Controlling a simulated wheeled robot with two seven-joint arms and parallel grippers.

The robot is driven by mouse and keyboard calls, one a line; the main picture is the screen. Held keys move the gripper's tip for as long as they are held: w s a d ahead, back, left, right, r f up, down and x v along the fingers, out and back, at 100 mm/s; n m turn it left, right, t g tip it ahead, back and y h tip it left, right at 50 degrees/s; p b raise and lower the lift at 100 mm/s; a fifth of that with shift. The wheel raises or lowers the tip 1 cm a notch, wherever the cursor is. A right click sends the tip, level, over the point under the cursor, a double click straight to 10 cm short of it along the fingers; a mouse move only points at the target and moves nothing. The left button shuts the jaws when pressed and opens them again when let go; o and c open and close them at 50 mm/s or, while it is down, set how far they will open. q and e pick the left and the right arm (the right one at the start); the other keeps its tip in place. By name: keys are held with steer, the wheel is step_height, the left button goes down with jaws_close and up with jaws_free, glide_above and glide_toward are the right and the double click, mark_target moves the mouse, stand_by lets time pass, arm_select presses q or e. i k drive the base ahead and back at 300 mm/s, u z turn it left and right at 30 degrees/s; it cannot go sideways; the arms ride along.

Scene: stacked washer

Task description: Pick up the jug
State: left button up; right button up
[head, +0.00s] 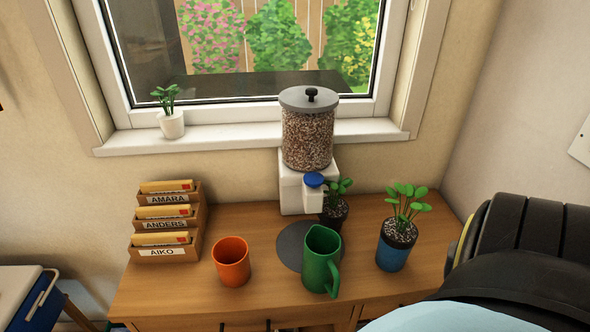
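The green jug (321,262) stands upright on the wooden table, right of centre, at the front edge of a dark round mat (290,243). Its handle is on its right side, toward the front. Nothing touches it from above. Neither of my grippers is in the head view, so their state does not show.
An orange cup (231,262) stands left of the jug. A potted plant in a blue pot (392,252) stands to the right, a small dark-potted plant (334,213) and a grain dispenser (307,140) behind. A letter rack (166,222) is at left. My own body covers the lower right.

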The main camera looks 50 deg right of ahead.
mark_target(320, 273)
steer(key=k, duration=0.75)
steer(key=z, duration=0.85)
steer(key=i, duration=0.5)
